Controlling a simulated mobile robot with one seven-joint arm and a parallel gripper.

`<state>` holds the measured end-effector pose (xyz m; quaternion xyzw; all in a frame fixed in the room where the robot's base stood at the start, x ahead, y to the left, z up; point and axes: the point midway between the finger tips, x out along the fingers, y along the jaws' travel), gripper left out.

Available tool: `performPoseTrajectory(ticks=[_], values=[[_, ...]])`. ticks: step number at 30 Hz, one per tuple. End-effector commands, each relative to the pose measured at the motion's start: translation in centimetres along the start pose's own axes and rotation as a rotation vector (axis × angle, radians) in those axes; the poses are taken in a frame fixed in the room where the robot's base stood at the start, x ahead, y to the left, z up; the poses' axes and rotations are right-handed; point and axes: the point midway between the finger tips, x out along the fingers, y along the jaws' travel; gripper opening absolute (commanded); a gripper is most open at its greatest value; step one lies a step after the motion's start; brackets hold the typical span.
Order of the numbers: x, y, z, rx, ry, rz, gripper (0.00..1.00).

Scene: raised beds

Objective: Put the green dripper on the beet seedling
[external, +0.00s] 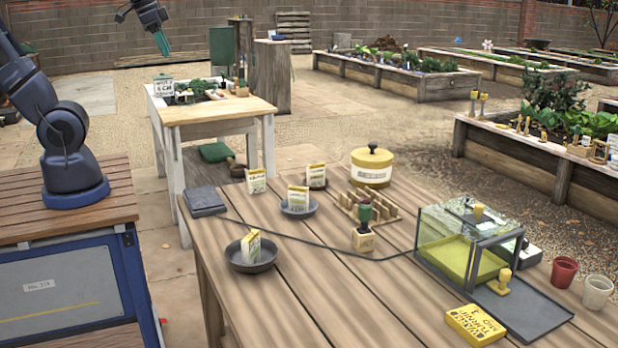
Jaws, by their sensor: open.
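My gripper (162,44) is at the upper left, high over the far small table, with its teal fingers pointing down. It is open and holds nothing that I can see. It is well away from the long wooden table. A green-topped piece, probably the green dripper (365,213), stands upright in a pale wooden block (363,241) mid-table. I cannot pick out which plant is the beet seedling. Seed packets stand on the table, one in a dark dish (251,262) and one in a grey dish (298,210); their labels are too small to read.
A wooden rack (352,204) and a yellow-banded pot (371,166) stand behind the block. A glass case (445,245) with yellow-topped pieces is on the right, near a yellow box (476,325) and two cups. A dark cord crosses the table. The table's front middle is clear.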

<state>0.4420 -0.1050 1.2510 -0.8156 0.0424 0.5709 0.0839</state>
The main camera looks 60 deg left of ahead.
Motion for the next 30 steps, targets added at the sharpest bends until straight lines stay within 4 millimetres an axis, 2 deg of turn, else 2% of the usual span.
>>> performPoseTrajectory(ticks=[1,4,10,30], values=[[-0.1,-0.4,1.6,-0.039,0.013,0.003,0.50],[0.1,-0.9,4.0,-0.102,0.029,0.010,0.50],[0.4,-1.2,6.8,-0.177,0.049,0.021,0.50],[0.5,-1.2,7.2,-0.189,0.051,0.023,0.50]])
